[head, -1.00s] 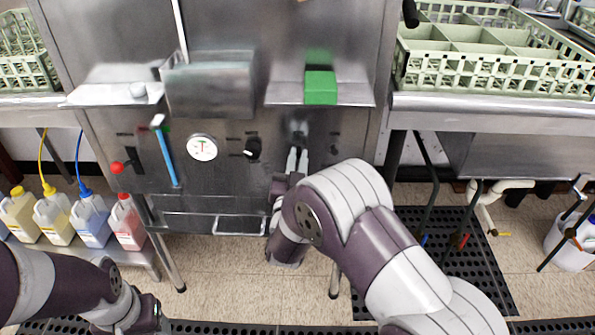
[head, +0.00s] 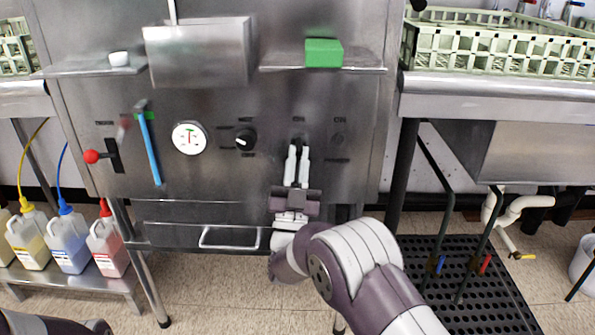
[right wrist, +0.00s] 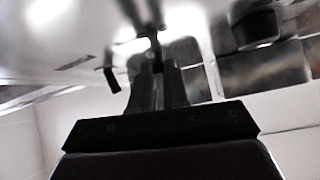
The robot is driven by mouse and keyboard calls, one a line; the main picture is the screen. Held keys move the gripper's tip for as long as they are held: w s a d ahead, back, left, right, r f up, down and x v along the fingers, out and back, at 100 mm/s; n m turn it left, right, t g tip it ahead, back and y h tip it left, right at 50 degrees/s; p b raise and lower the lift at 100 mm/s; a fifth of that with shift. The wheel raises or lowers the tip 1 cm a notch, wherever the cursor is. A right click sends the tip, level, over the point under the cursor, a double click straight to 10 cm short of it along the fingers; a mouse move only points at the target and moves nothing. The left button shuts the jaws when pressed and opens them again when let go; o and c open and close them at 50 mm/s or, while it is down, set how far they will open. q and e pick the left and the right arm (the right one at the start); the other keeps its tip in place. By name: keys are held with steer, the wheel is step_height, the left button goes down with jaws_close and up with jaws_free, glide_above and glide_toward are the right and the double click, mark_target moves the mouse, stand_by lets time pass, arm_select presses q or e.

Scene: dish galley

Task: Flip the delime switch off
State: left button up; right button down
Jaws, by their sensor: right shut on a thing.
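The steel machine's front panel (head: 215,180) fills the middle of the head view. A small dark switch (head: 299,140) sits on the panel, right of the black knob; its label is too blurred to read. My right gripper (head: 298,154) reaches up to it from below, its pale fingers shut on the switch. The fingertips hide much of the switch, so its position cannot be told. In the right wrist view, my right gripper (right wrist: 157,66) is closed around a dark lever (right wrist: 154,42). Only part of my left arm shows at the lower left; its gripper is out of view.
The panel also has a red-balled lever (head: 92,156), a blue-handled tool (head: 150,150), a round gauge (head: 189,138) and a black knob (head: 245,139). A green block (head: 324,53) sits on the ledge above.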

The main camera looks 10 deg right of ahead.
steer(key=shift+f, duration=0.1)
stand_by(0.3)
steer(key=c, duration=1.1)
jaws_free()
steer(key=shift+s+f, duration=0.15)
steer(key=b+v, duration=0.2)
steer(key=v, duration=1)
steer(key=shift+a+f, duration=0.1)
steer(key=shift+f, duration=0.05)
